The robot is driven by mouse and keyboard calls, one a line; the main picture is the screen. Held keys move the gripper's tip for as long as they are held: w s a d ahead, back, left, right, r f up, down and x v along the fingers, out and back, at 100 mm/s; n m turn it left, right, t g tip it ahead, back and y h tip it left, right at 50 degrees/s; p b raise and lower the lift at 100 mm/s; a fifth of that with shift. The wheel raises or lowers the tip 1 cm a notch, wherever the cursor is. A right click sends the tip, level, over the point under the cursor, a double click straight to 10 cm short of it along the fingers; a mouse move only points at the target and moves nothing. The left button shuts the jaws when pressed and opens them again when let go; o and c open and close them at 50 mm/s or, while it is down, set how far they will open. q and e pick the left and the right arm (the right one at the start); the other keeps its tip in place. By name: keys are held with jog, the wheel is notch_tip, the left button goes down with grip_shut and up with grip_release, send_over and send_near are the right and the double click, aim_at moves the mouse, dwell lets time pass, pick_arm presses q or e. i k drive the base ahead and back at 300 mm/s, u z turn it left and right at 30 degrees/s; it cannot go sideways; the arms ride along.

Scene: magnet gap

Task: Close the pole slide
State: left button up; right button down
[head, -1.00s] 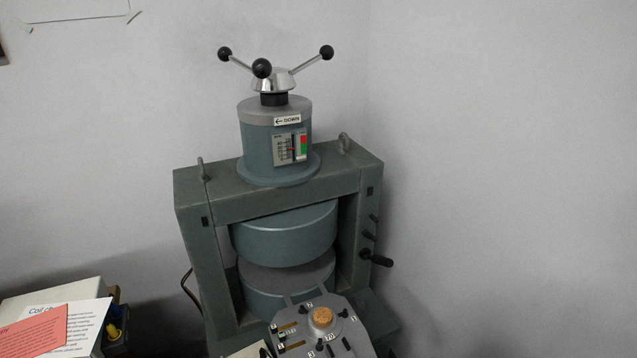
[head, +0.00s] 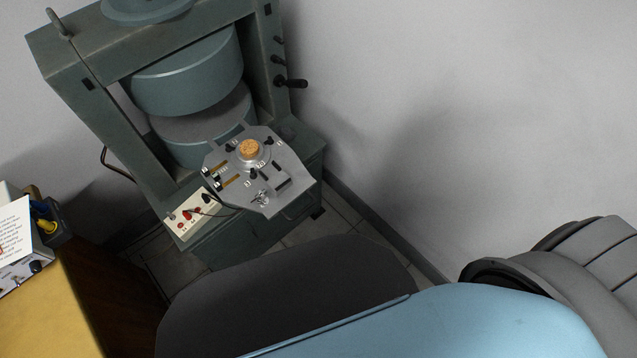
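The blue-grey magnet frame (head: 66,75) stands at the upper left. Its upper pole (head: 188,72) hangs above the lower pole (head: 196,128), with a gap between them. A grey metal plate (head: 290,168) sticks out at the front of the lower pole. It carries a round cork-coloured piece (head: 250,150), slots and several small black knobs. I cannot tell which part is the pole slide or how far it stands open. A black handle (head: 293,83) juts from the frame's right post, below two short dark pegs. Neither of my grippers shows.
A pale box (head: 188,226) with red sockets and a dark lead sits beside the plate. A yellow-topped bench (head: 50,310) with papers stands at the lower left. Tiled floor (head: 350,225) shows between the magnet and my body. A wall closes the right side.

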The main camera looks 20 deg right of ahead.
aim_at(285, 178)
jog(key=u, duration=0.15)
jog(key=k, duration=0.25)
jog(key=z, duration=0.4)
jog(key=i, duration=0.3)
jog(key=z, duration=1.25)
jog(key=i, duration=0.35)
jog(key=u, duration=2.15)
